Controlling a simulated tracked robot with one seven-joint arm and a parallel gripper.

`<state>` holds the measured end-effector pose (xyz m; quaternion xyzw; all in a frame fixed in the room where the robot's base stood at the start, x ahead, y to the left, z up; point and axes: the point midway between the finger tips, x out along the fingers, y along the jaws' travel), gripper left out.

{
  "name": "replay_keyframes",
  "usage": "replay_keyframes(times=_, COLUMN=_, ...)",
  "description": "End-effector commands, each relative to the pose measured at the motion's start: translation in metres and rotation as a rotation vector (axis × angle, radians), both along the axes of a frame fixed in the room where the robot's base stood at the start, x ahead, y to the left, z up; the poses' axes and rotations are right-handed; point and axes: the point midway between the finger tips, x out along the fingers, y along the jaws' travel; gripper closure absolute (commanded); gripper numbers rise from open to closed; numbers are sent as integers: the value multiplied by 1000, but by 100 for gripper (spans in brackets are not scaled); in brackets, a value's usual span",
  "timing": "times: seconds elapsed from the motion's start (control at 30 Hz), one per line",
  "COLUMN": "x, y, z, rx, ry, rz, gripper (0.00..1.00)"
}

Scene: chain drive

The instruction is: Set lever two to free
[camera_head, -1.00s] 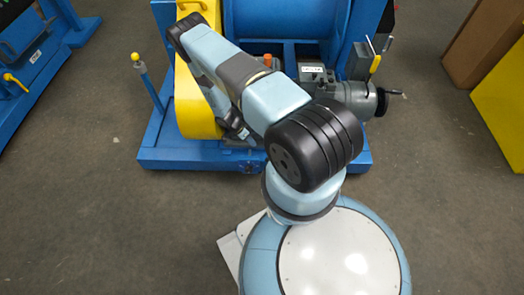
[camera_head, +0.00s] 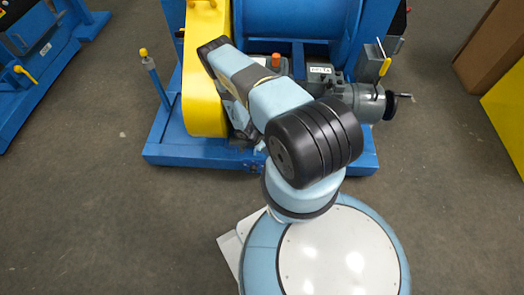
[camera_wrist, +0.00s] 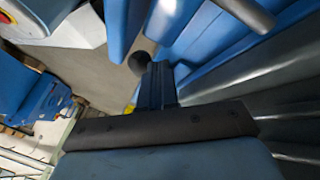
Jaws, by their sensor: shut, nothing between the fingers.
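A lever with a yellow knob (camera_head: 143,52) on a blue post stands upright at the left of the blue machine in the head view. I cannot tell which is lever two, and no readable label or free mark shows. My arm hides my gripper in the head view. In the wrist view my gripper (camera_wrist: 157,84) is shut and empty, its fingers near a dark round knob (camera_wrist: 139,62). I cannot tell whether they touch it.
The blue machine frame (camera_head: 165,152), yellow guard (camera_head: 205,75) and grey gearbox (camera_head: 318,82) lie close around my arm. A handwheel (camera_head: 391,104) sticks out right. Another blue machine (camera_head: 40,40) stands far left.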

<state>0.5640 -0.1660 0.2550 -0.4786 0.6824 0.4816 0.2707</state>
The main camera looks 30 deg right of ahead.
Motion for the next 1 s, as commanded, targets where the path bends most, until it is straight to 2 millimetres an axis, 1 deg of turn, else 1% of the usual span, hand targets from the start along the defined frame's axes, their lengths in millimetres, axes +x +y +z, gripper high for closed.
replay_keyframes(times=0.47, x=-2, y=0, z=-2, rx=1, ry=1, rz=9, gripper=100)
replay_keyframes(times=0.8, x=-14, y=5, z=-2, rx=0, ry=1, rz=114, gripper=100)
replay_keyframes(times=1.0, x=-17, y=5, z=-2, rx=-1, ry=0, rz=139, gripper=100)
